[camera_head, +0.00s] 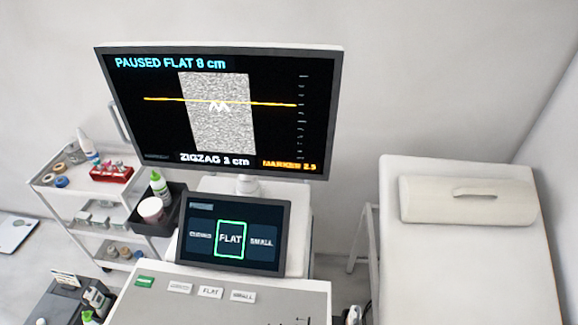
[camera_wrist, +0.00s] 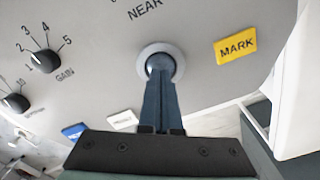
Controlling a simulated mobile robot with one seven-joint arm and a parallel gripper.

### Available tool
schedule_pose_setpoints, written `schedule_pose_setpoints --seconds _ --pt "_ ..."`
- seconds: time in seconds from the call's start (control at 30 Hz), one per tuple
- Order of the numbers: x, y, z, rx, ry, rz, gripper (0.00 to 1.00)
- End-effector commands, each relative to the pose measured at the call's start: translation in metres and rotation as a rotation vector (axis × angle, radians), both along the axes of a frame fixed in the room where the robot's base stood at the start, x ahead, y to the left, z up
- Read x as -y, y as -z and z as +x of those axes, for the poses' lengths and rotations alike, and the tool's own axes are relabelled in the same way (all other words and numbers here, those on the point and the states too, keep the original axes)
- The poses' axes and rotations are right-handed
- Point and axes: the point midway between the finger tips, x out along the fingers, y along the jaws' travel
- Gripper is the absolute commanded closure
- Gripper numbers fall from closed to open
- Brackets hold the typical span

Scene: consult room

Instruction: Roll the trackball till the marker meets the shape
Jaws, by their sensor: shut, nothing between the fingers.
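The monitor (camera_head: 120,120) in the head view reads "PAUSED FLAT 8 cm", "ZIGZAG 3 cm" and "MARKER 2.9". The marker, a thin orange line (camera_head: 165,99), runs across the grey speckled scan image. The shape, a small white zigzag (camera_head: 219,107), sits at the line, which passes by its upper part. In the wrist view, my gripper (camera_wrist: 160,68) is shut, its fingertips over the round light trackball ring (camera_wrist: 145,55). The fingers hide most of the trackball, and I cannot tell whether they touch it. The gripper is outside the head view.
On the panel are a yellow MARK key (camera_wrist: 235,47), a GAIN knob (camera_wrist: 46,62) and "NEAR" lettering. The touch screen (camera_head: 270,258) shows FLAT outlined in green. A trolley (camera_head: 75,205) stands left, an exam couch (camera_head: 455,255) with a pillow (camera_head: 468,201) right.

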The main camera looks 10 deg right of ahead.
Motion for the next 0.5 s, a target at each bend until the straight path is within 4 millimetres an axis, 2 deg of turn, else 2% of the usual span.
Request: schedule_pose_setpoints --seconds 0.5 --pt "-0.0002 0.0084 0.0002 0.001 0.0 0.001 1.0"
